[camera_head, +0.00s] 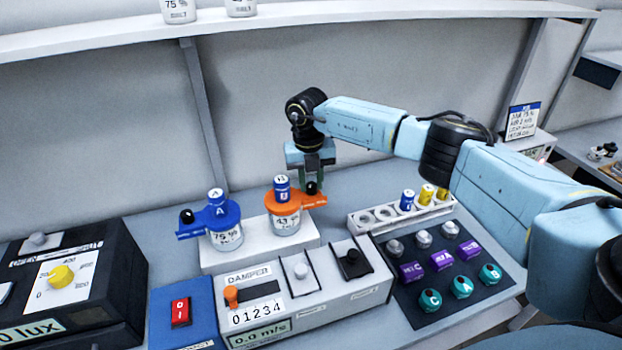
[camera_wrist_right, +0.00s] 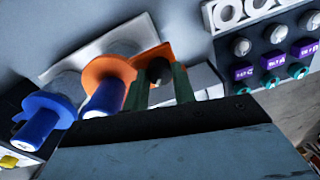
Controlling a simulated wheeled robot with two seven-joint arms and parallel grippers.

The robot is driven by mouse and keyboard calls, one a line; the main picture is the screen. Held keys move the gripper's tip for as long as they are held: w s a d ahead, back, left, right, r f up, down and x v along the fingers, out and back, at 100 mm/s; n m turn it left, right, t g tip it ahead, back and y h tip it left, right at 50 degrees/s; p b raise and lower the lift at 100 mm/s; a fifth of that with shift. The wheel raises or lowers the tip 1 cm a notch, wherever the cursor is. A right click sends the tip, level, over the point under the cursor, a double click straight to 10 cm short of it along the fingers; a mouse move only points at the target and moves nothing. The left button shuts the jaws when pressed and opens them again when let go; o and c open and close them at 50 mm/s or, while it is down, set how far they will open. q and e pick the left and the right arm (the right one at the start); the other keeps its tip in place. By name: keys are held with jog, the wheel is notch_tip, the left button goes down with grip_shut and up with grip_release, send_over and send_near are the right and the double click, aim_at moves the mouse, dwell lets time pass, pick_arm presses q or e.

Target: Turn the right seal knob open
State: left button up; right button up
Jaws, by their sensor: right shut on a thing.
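The right jar (camera_head: 286,222) has an orange lid plate (camera_head: 285,202) with a blue cap (camera_head: 282,187) on top. A black seal knob (camera_head: 311,188) sits on the plate's arm, which points right. My right gripper (camera_head: 311,183) comes down from above and is shut on this knob. In the right wrist view the dark knob (camera_wrist_right: 158,70) shows between the green fingers of the right gripper (camera_wrist_right: 158,88). The left jar (camera_head: 226,238) has a blue lid plate (camera_head: 213,217), with its black knob (camera_head: 187,216) on the left side. My left gripper is out of view.
Both jars stand on a white block (camera_head: 213,260). In front are the damper box (camera_head: 330,292) and a blue switch box (camera_head: 181,312). A white rack (camera_head: 372,216) and a dark knob panel (camera_head: 430,262) stand right. A shelf (camera_head: 110,30) runs above.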

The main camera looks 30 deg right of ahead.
aim_at(309, 185)
jog(key=shift+w+r, duration=0.1)
dwell(0.4)
jog(key=o, duration=1)
notch_tip(309, 185, up, 13)
jog(key=b, duration=0.2)
jog(key=shift+a+r, duration=0.15)
jog(key=shift+a, duration=0.05)
